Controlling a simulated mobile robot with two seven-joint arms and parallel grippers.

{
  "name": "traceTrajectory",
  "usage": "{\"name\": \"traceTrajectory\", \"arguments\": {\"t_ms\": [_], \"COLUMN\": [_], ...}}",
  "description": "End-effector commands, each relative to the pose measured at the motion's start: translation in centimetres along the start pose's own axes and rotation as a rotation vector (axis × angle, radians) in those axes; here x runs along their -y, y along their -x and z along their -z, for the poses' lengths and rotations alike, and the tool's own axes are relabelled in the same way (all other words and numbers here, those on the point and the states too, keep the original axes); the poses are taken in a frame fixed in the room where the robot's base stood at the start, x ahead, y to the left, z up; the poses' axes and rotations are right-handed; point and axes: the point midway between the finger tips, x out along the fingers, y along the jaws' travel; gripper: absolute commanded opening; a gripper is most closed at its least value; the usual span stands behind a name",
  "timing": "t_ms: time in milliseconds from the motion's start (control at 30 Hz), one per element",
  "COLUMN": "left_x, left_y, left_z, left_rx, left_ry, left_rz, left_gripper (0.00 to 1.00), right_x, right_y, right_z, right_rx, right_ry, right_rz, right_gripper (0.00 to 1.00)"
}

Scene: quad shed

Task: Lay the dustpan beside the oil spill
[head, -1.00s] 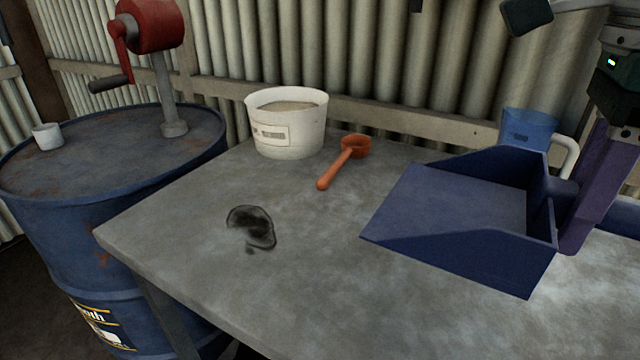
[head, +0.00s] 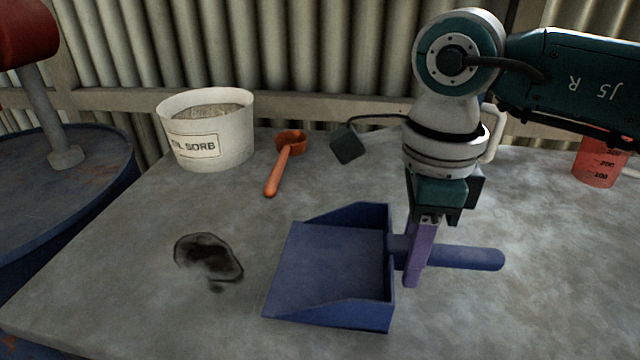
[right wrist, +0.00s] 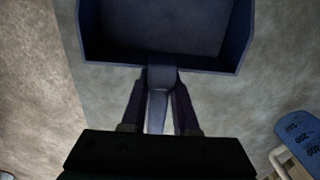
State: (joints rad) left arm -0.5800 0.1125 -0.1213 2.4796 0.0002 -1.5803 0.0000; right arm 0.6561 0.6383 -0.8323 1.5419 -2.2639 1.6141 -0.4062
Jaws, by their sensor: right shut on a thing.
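The blue dustpan (head: 335,262) is on or just above the grey bench, its open edge facing left toward the oil spill. The black oil spill (head: 208,258) lies on the bench left of the dustpan, with a narrow strip of bare bench between them. My right gripper (head: 413,272) points down and is shut on the dustpan's handle near the pan. In the right wrist view the handle (right wrist: 161,80) sits between both fingers, with the pan beyond. Whether the pan rests fully on the bench I cannot tell. My left gripper is not in view.
A red measuring cup (head: 597,165) is at the back right. A blue jug (right wrist: 300,140) shows in the right wrist view. A blue drum (head: 60,190) stands left of the bench.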

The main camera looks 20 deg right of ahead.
Motion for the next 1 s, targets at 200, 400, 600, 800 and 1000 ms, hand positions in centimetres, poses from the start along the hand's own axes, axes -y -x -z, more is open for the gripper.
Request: {"name": "traceTrajectory", "arguments": {"t_ms": [200,400,600,800,1000], "left_x": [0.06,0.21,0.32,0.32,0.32], "left_y": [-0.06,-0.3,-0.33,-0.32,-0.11], "left_z": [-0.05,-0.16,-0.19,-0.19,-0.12], "left_rx": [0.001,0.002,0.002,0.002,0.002], "left_ry": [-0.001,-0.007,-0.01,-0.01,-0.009], "left_rz": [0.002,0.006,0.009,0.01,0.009], "left_gripper": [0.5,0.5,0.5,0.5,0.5], "right_x": [0.01,0.02,0.0,0.0,0.0], "right_y": [-1.07,-1.29,-1.32,-1.31,-1.09], "right_z": [0.02,0.02,0.03,0.03,0.02], "right_rx": [0.0,0.0,0.0,0.0,0.0], "right_ry": [0.001,0.001,0.001,0.001,0.0], "right_rz": [0.001,0.001,0.0,0.0,0.0], "right_gripper": [0.0,0.0,0.44,0.58,0.58]}}
